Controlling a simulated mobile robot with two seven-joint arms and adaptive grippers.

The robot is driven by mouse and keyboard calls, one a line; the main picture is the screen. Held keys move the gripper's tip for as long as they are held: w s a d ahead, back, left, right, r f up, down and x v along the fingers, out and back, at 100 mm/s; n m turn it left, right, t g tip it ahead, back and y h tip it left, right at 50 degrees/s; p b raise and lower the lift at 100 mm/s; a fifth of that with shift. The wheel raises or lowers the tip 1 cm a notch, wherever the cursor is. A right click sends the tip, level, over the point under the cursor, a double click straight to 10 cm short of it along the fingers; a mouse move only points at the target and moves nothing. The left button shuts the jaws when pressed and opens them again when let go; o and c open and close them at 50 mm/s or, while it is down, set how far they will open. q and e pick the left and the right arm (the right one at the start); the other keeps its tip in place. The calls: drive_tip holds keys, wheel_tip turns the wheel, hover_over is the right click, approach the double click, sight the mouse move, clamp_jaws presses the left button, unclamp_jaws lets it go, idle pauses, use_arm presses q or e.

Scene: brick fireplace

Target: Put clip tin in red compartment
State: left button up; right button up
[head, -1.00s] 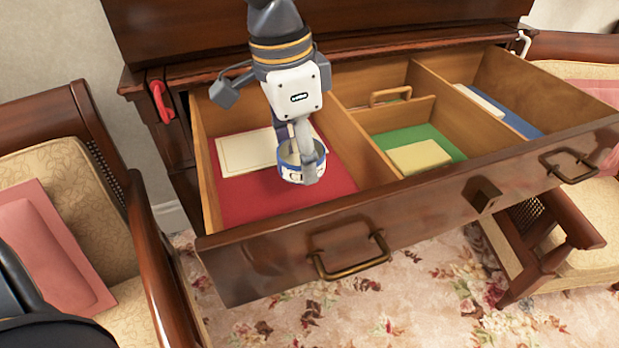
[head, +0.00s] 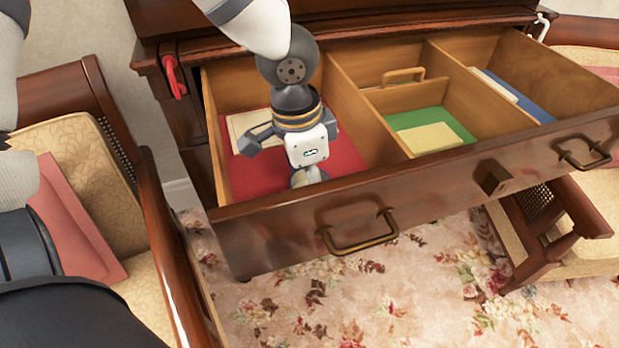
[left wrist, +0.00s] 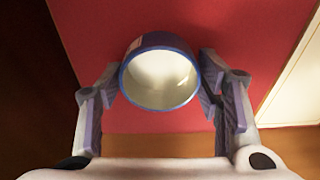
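The clip tin (left wrist: 160,82), a round tin with a blue rim and pale inside, shows in the left wrist view between my left gripper's two fingers. The fingers press on opposite sides of it. In the head view the tin is hidden behind my gripper. My left gripper (head: 309,178) reaches down into the red compartment (head: 343,157), the left section of the open drawer, close behind the drawer front. The red lining also fills the left wrist view behind the tin (left wrist: 95,25); whether the tin touches it I cannot tell. My right gripper is not in view.
A cream card (head: 240,126) lies in the red compartment. The green compartment (head: 455,122) holds a yellow block (head: 430,138); the blue one (head: 520,97) holds a white item. Wooden dividers and the drawer front (head: 290,232) wall them. Chairs (head: 85,180) stand at both sides.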

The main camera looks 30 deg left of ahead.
use_arm(q)
drive_tip(key=shift+r, duration=0.15)
wheel_tip(320, 180, up, 12)
drive_tip(key=s, duration=0.1)
drive_tip(key=shift+a, duration=0.45)
